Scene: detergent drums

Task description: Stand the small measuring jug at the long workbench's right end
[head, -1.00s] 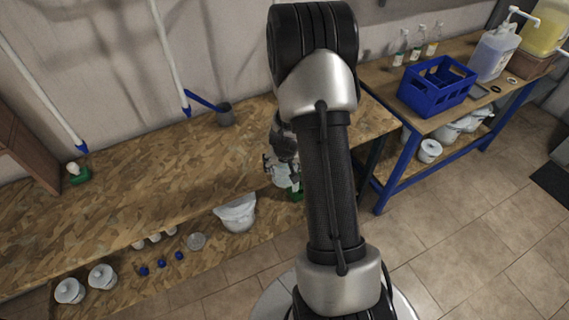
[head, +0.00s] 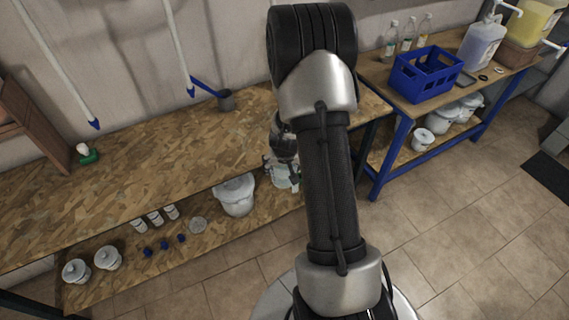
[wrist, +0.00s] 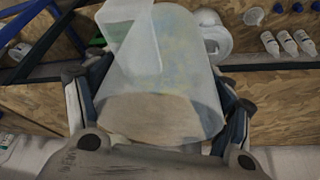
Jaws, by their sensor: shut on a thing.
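The small measuring jug (wrist: 180,75) is pale and translucent, with a handle at its upper left in the wrist view. My gripper (wrist: 158,105) is shut around it, with a finger on each side. In the head view the jug (head: 282,177) shows below my gripper (head: 283,158), partly hidden by my arm. It appears at the front edge of the long workbench (head: 130,165), and I cannot tell its height over it. The bench's right end (head: 373,108) is partly behind my arm; its visible top there is bare.
A grey dipper with a blue handle (head: 226,101) stands at the bench's back. A green-based item (head: 88,155) is farther left. The lower shelf holds a white bucket (head: 235,195), bottles and tubs. A blue-framed table with a blue crate (head: 425,75) stands to the right.

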